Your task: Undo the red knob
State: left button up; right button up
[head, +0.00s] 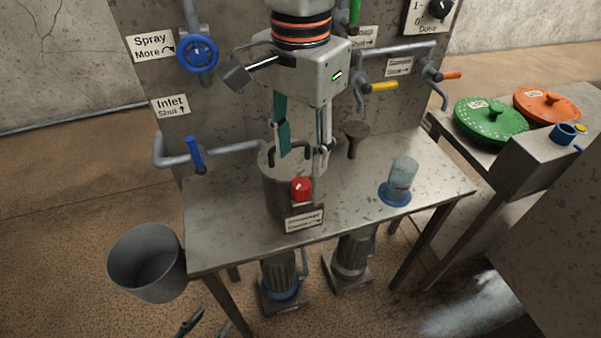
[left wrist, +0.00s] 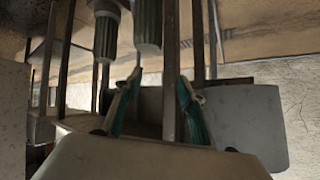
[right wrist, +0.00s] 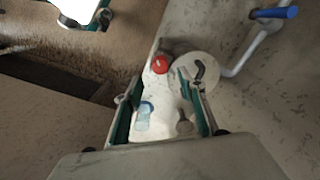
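The red knob (head: 301,188) sits at the front of a grey metal canister (head: 279,193) on the bench, above a small label sign whose text I cannot read clearly. It also shows in the right wrist view (right wrist: 160,64), just beyond and between the fingertips, not touched. My right gripper (head: 304,155) hangs from above over the canister, open and empty, its green-padded fingers apart. My left gripper (head: 190,322) is low in front of the bench, mostly out of the head view. In the left wrist view its fingers (left wrist: 158,78) are apart and empty.
A blue-based glass (head: 402,178) and a dark funnel (head: 354,138) stand on the bench (head: 350,195). A grey bucket (head: 147,262) is at the left. Pipes with a blue handle (head: 196,154) and a blue valve wheel (head: 197,54) are behind. Motors stand beneath.

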aim_at(301, 183)
notch_tip(301, 183, down, 6)
jog(key=shift+f+b, duration=0.2)
jog(key=shift+b, duration=0.35)
jog(key=c, duration=1.1)
